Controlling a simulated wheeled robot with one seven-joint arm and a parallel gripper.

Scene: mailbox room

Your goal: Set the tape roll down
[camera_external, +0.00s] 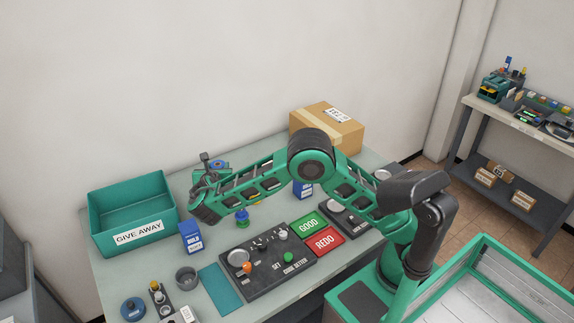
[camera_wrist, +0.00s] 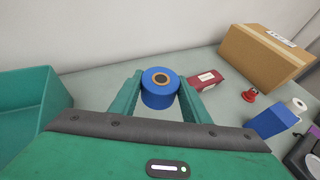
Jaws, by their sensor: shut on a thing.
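The tape roll (camera_wrist: 158,97) is blue with a brown core and sits between the two green fingers of my gripper (camera_wrist: 160,84) in the wrist view. My gripper is shut on it, with its round face turned up. In the external view the roll (camera_external: 219,165) shows as a small blue patch beside my gripper (camera_external: 209,168), over the back part of the table (camera_external: 172,196). The arm hides part of it. Whether the roll touches the table top, I cannot tell.
A green GIVE AWAY bin (camera_external: 133,216) stands at the left. A cardboard box (camera_external: 327,127) stands at the back right. A dark red box (camera_wrist: 206,79), a small red item (camera_wrist: 250,96) and a blue box (camera_wrist: 271,121) are right of the roll. Bare table shows between bin and roll.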

